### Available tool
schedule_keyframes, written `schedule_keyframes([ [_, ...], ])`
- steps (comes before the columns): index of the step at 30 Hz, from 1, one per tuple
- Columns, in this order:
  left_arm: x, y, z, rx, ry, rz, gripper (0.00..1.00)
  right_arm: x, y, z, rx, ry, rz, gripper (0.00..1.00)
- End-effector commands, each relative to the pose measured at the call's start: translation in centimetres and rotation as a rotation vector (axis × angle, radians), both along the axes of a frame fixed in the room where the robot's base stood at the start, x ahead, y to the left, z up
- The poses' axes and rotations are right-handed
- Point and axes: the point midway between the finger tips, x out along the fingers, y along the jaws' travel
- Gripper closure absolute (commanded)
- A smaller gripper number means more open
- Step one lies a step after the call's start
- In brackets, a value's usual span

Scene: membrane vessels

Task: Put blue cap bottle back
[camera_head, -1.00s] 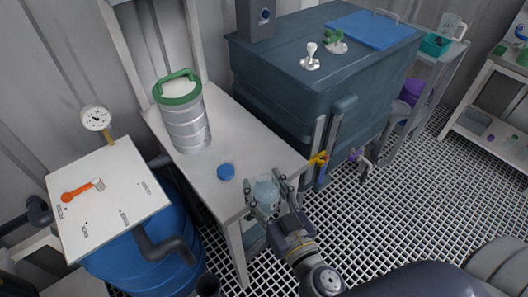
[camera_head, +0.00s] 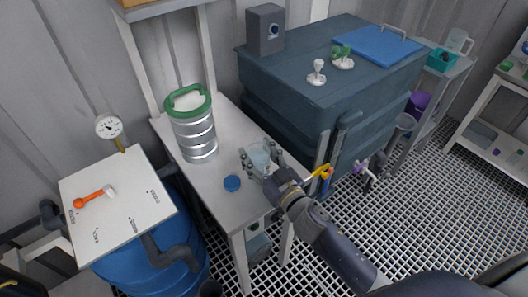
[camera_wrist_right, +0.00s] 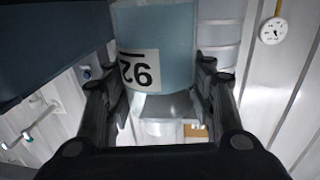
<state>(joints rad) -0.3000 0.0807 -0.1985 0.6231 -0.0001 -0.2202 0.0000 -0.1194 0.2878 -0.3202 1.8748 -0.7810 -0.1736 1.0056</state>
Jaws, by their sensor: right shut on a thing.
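A clear, bluish bottle (camera_head: 261,160) is held in my right gripper (camera_head: 262,165) above or on the back right part of the white table (camera_head: 208,180); I cannot tell whether its base touches. The gripper's fingers are shut around its sides. In the right wrist view the bottle (camera_wrist_right: 165,35) fills the space between the fingers (camera_wrist_right: 160,95) and shows a white label with dark digits. A round blue cap (camera_head: 232,183) lies on the table, left and in front of the bottle, apart from it. No cap is visible on the bottle. My left gripper is not in view.
A metal vessel with a green rim (camera_head: 192,125) stands left of the bottle. A large dark blue tank (camera_head: 290,90) stands close behind and to the right. A blue barrel with a white top (camera_head: 115,205) is at left. The table's front is mostly clear.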

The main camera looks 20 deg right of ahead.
Motion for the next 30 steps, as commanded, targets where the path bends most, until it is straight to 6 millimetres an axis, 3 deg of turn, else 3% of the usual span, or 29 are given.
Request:
schedule_keyframes([
  [3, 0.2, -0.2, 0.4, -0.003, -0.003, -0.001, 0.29, 1.9, -1.6, 0.0, -0.002, -0.003, 0.000, 0.80],
  [7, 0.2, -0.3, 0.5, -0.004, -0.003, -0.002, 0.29, 2.8, -2.4, -0.2, 0.000, -0.002, 0.001, 0.80],
  [16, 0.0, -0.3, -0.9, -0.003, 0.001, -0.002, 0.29, 2.9, -2.6, -3.7, 0.004, 0.000, -0.001, 0.80],
  [29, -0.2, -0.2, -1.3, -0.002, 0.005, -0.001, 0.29, 2.9, -2.6, -4.3, 0.003, 0.000, 0.000, 0.80],
  [30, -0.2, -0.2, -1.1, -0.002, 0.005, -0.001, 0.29, 2.9, -2.6, -4.2, 0.003, 0.002, 0.000, 0.41],
])
